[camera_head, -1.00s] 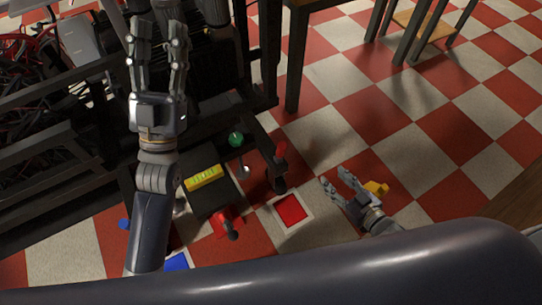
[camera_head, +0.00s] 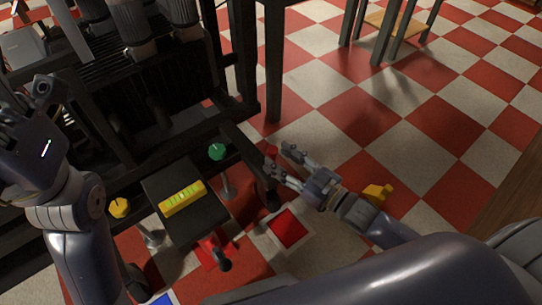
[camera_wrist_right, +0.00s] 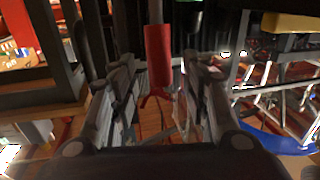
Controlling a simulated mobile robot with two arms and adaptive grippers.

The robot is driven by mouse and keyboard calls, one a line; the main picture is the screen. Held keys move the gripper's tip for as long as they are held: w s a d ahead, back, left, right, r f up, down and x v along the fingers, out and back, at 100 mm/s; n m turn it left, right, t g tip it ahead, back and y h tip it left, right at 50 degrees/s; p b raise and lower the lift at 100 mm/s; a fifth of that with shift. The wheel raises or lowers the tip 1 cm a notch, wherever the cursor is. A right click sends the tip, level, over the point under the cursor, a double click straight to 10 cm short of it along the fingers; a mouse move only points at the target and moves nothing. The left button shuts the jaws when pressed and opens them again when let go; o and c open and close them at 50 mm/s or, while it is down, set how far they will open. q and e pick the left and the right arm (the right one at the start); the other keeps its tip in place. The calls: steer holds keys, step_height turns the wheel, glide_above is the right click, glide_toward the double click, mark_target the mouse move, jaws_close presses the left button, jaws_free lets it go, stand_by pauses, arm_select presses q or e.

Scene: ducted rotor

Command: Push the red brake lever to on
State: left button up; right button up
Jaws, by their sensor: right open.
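The red lever (camera_head: 271,151) stands at the right end of a dark frame bar in the head view, partly hidden by my right gripper. My right gripper (camera_head: 278,158) is open, with its fingertips beside the lever's red handle. In the right wrist view the red handle (camera_wrist_right: 159,58) hangs from a thin rod and shows between the two open fingers (camera_wrist_right: 158,95). I cannot tell whether a finger touches it. My left gripper (camera_head: 25,105) is at the left edge, partly cut off, away from the lever; its opening is unclear.
A dark box with a yellow bar (camera_head: 182,198) stands left of the lever, with a green knob (camera_head: 216,152), a yellow knob (camera_head: 120,207) and a red-based lever (camera_head: 215,250) around it. A red square (camera_head: 289,229) and a yellow object (camera_head: 378,193) lie on the checkered floor, open at right.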

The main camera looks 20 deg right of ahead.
mark_target(271, 153)
steer(key=shift+b+x, duration=0.6)
steer(key=shift+x, duration=1.35)
jaws_close()
